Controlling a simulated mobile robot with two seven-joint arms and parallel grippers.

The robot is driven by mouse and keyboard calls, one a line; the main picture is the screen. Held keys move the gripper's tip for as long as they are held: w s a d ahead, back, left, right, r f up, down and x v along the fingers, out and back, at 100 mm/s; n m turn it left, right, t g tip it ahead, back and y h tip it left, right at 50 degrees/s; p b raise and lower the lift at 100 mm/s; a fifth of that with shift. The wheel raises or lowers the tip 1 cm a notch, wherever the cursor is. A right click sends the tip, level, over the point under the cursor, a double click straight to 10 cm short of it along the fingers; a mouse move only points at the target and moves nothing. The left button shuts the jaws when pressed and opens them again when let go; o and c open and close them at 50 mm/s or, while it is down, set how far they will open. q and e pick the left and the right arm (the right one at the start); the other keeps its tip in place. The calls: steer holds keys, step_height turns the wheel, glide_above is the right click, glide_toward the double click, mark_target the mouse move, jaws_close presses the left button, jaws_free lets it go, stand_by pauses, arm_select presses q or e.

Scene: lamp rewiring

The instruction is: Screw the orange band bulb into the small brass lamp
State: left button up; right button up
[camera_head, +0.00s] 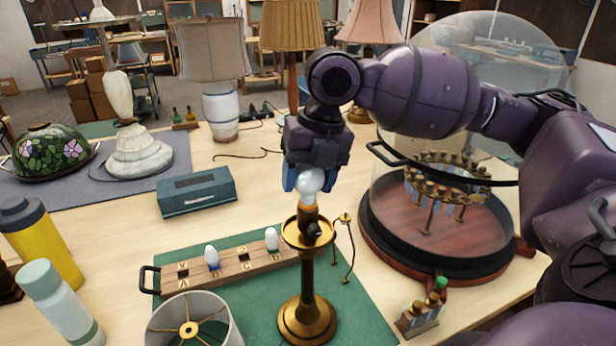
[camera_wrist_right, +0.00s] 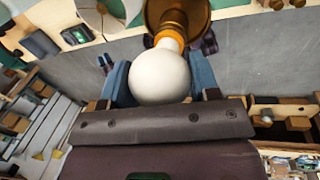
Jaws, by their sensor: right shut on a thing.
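The small brass lamp (camera_head: 307,275) stands upright on the green mat, with a round brass dish near its top. The white bulb (camera_head: 311,184) with an orange band at its neck is upright over the lamp's top. My right gripper (camera_head: 309,181) is above the lamp, pointing down, its blue fingers shut on the bulb's glass. In the right wrist view the bulb (camera_wrist_right: 160,78) sits between the two blue fingers, its orange neck meeting the brass lamp top (camera_wrist_right: 186,14). How deep the bulb's base sits in the socket is hidden. My left gripper is out of view.
A wooden rack (camera_head: 233,271) holding two white bulbs lies left of the lamp. An upturned lampshade (camera_head: 193,322) stands at the front. A glass dome (camera_head: 500,75) on a wooden base is close on the right. Bottles (camera_head: 52,300) stand at left.

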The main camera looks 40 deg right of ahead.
steer(key=m+t, duration=0.1)
steer(key=m, duration=0.4)
steer(key=shift+h, duration=0.3)
steer(key=shift+m, duration=1.4)
steer(key=m+h, duration=0.1)
steer(key=m, duration=0.2)
steer(key=shift+t, duration=0.3)
steer(key=m+h, duration=0.1)
steer(key=m, duration=0.4)
steer(key=shift+f, duration=0.1)
steer(key=shift+m+h, duration=0.6)
steer(key=shift+m, duration=2.4)
